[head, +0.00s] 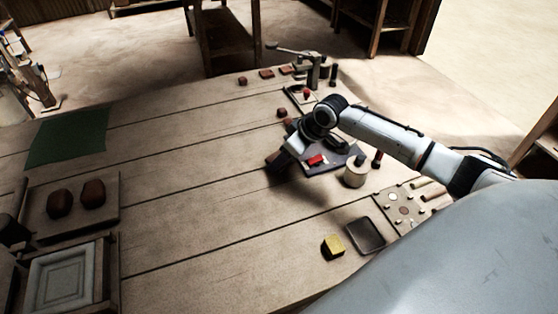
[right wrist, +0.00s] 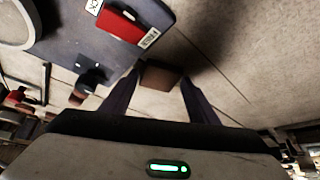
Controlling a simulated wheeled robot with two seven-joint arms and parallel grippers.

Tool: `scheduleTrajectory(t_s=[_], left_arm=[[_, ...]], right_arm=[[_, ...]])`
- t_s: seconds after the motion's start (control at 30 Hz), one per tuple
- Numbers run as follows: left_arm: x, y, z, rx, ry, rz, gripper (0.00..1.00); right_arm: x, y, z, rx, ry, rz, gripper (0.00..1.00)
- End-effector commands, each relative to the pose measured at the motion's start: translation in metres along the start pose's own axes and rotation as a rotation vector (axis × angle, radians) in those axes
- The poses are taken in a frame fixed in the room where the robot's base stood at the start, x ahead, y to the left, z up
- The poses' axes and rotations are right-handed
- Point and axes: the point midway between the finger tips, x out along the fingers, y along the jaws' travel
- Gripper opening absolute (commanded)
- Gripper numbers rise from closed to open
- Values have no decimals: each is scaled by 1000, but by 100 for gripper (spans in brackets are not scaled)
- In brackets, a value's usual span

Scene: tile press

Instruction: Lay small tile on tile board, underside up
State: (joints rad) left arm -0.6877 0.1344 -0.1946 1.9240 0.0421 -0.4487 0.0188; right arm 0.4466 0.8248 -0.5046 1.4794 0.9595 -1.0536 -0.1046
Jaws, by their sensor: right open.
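A small brown block-like tile (right wrist: 160,77) lies on the table in the right wrist view, between and just beyond my right fingertips. It also shows in the head view (head: 272,157) beside my right gripper (head: 284,158), partly hidden. My right gripper (right wrist: 159,74) is open, its fingers apart with the tile in the gap; I cannot tell whether they touch it. A dark board (head: 336,163) with a red block (head: 317,160) on it stands right of the gripper. I cannot tell for sure which board is the tile board. My left gripper is not in view.
A pegged board (head: 391,192), a dark tray (head: 366,235) and a yellow block (head: 332,246) lie nearer. Several small reddish pieces line the far edge. The middle of the table is clear.

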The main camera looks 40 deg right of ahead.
Motion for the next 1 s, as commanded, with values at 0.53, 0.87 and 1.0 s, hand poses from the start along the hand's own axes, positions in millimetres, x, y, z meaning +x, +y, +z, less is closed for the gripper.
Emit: scheduleTrajectory(t_s=[0.53, 0.87, 1.0], left_arm=[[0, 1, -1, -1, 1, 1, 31], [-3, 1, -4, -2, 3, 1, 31], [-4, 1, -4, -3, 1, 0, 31]], right_arm=[[-2, 0, -1, 0, 0, 0, 18], [-50, 1, -30, -1, 4, 2, 18], [-72, 1, -42, -1, 3, 1, 18]])
